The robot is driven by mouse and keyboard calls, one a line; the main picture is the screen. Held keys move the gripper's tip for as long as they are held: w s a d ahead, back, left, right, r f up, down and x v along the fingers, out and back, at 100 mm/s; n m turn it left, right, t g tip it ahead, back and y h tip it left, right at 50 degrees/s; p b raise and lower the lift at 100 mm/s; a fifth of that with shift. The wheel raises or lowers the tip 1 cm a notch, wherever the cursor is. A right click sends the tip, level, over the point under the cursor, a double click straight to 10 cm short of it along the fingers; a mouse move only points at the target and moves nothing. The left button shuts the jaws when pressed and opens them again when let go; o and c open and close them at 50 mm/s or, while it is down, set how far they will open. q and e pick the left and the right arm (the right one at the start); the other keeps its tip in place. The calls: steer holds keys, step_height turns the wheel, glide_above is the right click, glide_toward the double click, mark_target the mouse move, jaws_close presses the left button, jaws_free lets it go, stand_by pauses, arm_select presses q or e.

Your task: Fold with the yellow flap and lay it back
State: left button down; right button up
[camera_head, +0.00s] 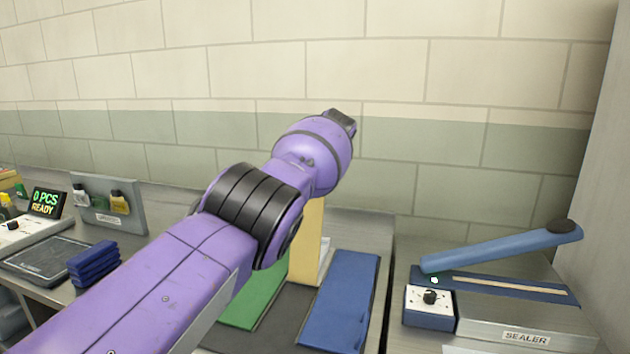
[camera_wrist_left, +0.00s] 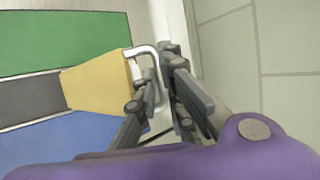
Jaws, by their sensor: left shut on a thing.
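The yellow flap (camera_head: 307,240) stands raised, steeply upright, at the far side of a folding board, partly hidden by my left arm. It also shows in the left wrist view (camera_wrist_left: 95,84) with a pale handle (camera_wrist_left: 143,49) at its end. My left gripper (camera_wrist_left: 155,80) is shut on that handle; in the head view the arm hides it. The green flap (camera_head: 258,298) lies flat on the left and the blue flap (camera_head: 345,300) flat on the right. A dark grey centre panel (camera_head: 285,325) lies between them. My right gripper is not in view.
A sealer (camera_head: 525,337) with a raised blue lever (camera_head: 500,246) stands to the right. At left are a scale (camera_head: 45,262), folded blue fabric (camera_head: 93,263), a lit display (camera_head: 46,202) and a grey rack (camera_head: 110,205). A tiled wall closes the back.

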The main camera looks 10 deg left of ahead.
arm_select(q)
steer(key=shift+a+r, duration=0.15)
steer(key=shift+r, duration=0.7)
steer(key=c, duration=2)
jaws_free()
steer(key=shift+o, duration=0.7)
steer(key=shift+f, duration=0.25)
steer(key=shift+f, duration=0.15)
steer(key=v, duration=1.2)
steer(key=shift+s, duration=0.15)
